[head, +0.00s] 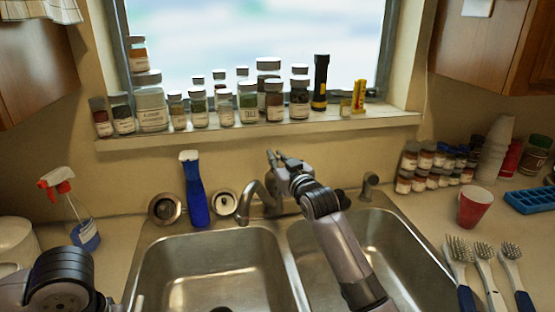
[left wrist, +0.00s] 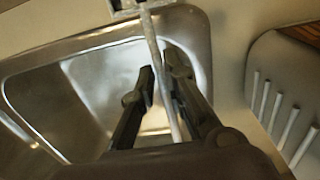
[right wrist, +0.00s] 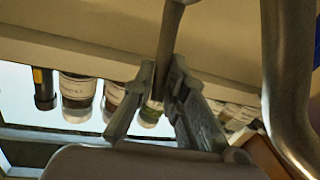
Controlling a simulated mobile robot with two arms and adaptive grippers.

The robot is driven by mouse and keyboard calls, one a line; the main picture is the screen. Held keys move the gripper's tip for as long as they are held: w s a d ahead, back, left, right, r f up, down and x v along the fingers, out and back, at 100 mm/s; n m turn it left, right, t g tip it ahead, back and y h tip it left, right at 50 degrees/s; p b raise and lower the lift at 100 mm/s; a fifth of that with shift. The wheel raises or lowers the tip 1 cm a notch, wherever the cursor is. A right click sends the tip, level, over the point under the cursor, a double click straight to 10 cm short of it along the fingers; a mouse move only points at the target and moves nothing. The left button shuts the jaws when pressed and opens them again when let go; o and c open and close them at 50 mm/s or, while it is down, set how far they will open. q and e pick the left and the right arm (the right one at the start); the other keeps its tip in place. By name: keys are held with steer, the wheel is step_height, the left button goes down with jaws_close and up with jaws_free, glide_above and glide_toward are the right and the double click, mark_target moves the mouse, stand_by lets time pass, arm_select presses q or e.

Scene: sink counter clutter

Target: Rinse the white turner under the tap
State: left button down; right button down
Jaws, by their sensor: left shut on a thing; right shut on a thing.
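The white turner shows in the left wrist view as a thin pale handle (left wrist: 152,40) with a squarish end at the top edge. My left gripper (left wrist: 160,70) is shut on this handle over a steel basin. My right gripper (head: 274,156) is above and behind the tap, shut on a dark upright bar (right wrist: 170,35), apparently the tap's lever. I see no clear water stream.
The left basin (head: 200,262) and right basin (head: 375,235) look empty. A spray bottle (head: 80,220) is left, a red cup (head: 475,207) and several brushes (head: 484,262) right. Jars line the sill (head: 260,130).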

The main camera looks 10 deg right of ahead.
stand_by(0.3)
